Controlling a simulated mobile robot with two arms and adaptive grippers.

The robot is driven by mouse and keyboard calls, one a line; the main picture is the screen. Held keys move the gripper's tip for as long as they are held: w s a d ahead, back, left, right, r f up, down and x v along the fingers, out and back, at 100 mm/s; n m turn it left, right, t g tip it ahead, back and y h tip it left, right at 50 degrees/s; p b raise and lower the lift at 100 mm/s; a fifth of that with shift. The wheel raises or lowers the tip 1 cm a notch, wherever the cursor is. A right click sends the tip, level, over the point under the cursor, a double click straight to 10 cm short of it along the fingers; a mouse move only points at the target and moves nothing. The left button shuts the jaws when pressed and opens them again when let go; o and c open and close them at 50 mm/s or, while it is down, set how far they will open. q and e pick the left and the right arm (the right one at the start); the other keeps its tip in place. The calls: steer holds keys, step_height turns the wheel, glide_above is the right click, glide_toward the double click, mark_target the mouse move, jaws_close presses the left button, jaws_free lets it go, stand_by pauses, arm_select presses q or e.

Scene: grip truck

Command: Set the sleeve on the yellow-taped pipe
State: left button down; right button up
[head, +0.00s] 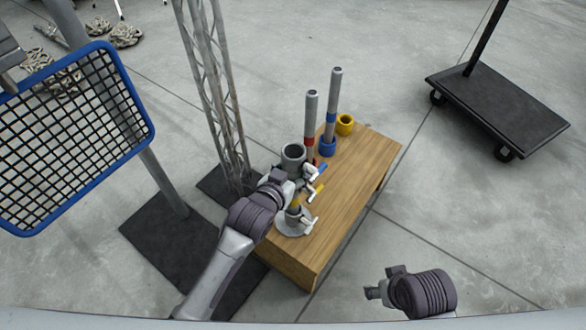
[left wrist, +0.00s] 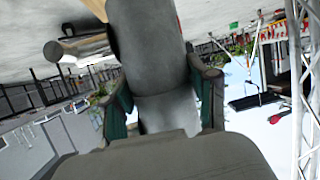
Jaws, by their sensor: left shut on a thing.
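My left gripper (head: 304,177) is shut on a grey sleeve (head: 293,153), an open-topped cylinder with a dark bore. The sleeve also fills the space between the fingers in the left wrist view (left wrist: 155,50). A short upright piece with a yellow band (head: 295,204), seemingly the yellow-taped pipe, stands on a round pale base just below the gripper; its upper part is hidden by the gripper. I cannot tell whether the sleeve is over it. My right gripper (head: 372,292) is off the table's right side, too small to read.
The wooden table (head: 345,205) also bears a red-taped pipe (head: 311,115), a blue-taped pipe (head: 334,95) with a blue collar (head: 327,146) at its foot, and a yellow ring (head: 345,124). A lattice mast (head: 215,95) stands close left. A black trolley (head: 500,108) is at right.

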arm_select(q)
steer(key=shift+c, duration=1.4)
jaws_free()
steer(key=shift+o, duration=0.2)
steer(key=shift+s+f, duration=0.1)
steer(key=shift+f, duration=0.1)
steer(key=v, duration=1.2)
